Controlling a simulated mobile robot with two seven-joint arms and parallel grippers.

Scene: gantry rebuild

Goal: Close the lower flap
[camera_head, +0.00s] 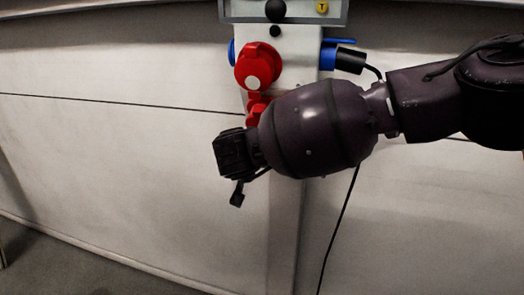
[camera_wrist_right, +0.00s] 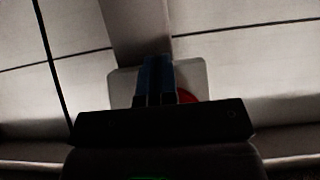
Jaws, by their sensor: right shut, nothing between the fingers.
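A white socket box (camera_head: 290,50) is on the wall panel. Its upper red round cover (camera_head: 256,66) shows whole in the head view. A lower red part (camera_head: 255,103), which looks like the lower flap, is mostly hidden behind my right arm; whether it is open or closed cannot be told. My right gripper (camera_head: 235,153) is in front of the wall, just below and left of this part. In the right wrist view, the shut, empty fingers (camera_wrist_right: 157,64) stand in front of the white box (camera_wrist_right: 196,78), with some red (camera_wrist_right: 187,96) beside them. My left gripper is not in view.
A blue socket with a black plug (camera_head: 350,60) juts from the box's right side. A black cable (camera_head: 338,230) hangs down the wall. A grey panel with a yellow mark (camera_head: 322,7) is above. The wall left of the box is clear.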

